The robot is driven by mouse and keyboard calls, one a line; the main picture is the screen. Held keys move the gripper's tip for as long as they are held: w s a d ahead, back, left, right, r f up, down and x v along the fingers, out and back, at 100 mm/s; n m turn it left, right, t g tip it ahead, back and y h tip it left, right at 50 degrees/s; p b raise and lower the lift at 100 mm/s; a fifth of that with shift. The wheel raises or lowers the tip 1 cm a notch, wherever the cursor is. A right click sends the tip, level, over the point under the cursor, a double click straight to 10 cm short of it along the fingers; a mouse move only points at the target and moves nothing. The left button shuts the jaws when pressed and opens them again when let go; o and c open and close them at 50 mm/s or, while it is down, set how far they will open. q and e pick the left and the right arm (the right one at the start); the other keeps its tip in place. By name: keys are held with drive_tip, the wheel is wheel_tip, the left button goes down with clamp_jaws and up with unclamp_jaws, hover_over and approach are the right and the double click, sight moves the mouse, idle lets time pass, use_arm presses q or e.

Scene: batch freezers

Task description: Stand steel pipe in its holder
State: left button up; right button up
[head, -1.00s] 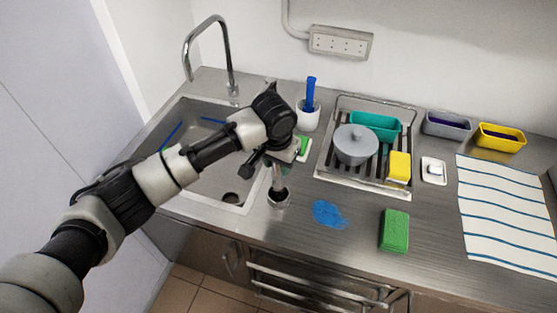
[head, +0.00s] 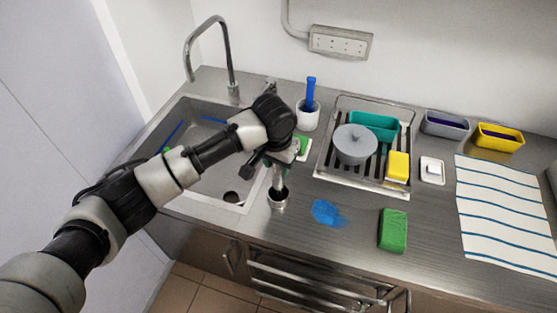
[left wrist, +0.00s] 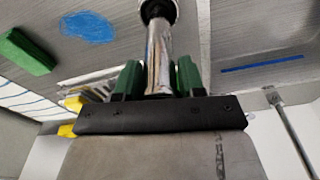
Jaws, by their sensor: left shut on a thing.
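The steel pipe (head: 279,177) is a shiny upright tube under my left gripper (head: 282,163). In the left wrist view the green fingers of my left gripper (left wrist: 159,78) are shut on the pipe (left wrist: 159,45), one on each side. The pipe's lower end is at the mouth of its holder (head: 278,203), a short round metal cup on the counter by the sink's right edge. The holder (left wrist: 158,9) also shows at the top of the left wrist view. The end appears inside the dark opening; how deep is hidden. My right gripper is not in view.
The sink (head: 217,200) lies to the left of the holder. A blue stain (head: 328,212) and a green sponge (head: 393,231) lie to the right. A white cup with a blue-handled tool (head: 308,115) and a drying rack (head: 364,188) stand behind.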

use_arm(q)
drive_tip(key=shift+f, duration=0.6)
drive_tip(key=o, duration=0.6)
drive_tip(key=shift+c, duration=0.2)
drive_tip(key=r+p, duration=0.6)
drive_tip(key=shift+s+a+p, duration=0.15)
drive_tip(key=shift+s+p, duration=0.15)
drive_tip(key=shift+p, duration=0.1)
drive_tip(key=shift+s+r+p, duration=0.15)
drive_tip(key=shift+r+p, duration=0.35)
drive_tip(key=shift+r, duration=0.7)
drive_tip(key=shift+s+a+r, duration=0.15)
drive_tip(key=shift+r, duration=1.1)
